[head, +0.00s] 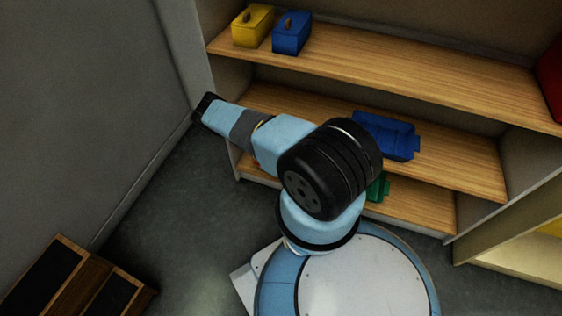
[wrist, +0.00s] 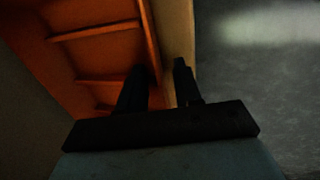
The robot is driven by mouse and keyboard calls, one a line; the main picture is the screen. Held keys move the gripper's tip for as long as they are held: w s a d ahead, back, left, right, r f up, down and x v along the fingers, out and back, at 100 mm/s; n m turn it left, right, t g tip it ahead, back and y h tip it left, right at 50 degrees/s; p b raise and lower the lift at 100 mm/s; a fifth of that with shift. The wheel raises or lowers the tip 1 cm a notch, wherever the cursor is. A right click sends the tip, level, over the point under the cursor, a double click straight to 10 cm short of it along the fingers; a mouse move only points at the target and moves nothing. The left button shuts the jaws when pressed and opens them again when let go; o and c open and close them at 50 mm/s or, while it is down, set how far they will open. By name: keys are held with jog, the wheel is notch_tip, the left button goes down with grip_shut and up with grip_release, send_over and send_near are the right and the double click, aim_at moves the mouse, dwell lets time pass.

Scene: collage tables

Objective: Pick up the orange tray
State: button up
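The orange tray (wrist: 98,58) fills the upper left of the wrist view, with raised ribs across it and a side wall along its right. My gripper (wrist: 160,72) is close to that side wall. Its two dark fingers are apart. The left finger overlaps the tray, and the right one lies in front of a pale board edge. The tray's wall passes between the fingertips in the picture, but contact cannot be told in the dim light. In the head view, my arm covers that area, and I cannot make out the tray clearly.
A wooden shelf unit (head: 400,62) holds a yellow box (head: 252,28) and a blue box (head: 291,35) on top, with a blue tray (head: 384,138) and a green item (head: 378,188) lower. A wooden crate (head: 55,272) is at lower left. Grey floor (head: 180,215) is open between.

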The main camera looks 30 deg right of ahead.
jog(key=shift+f, duration=0.25)
dwell(0.3)
grip_shut()
dwell(0.5)
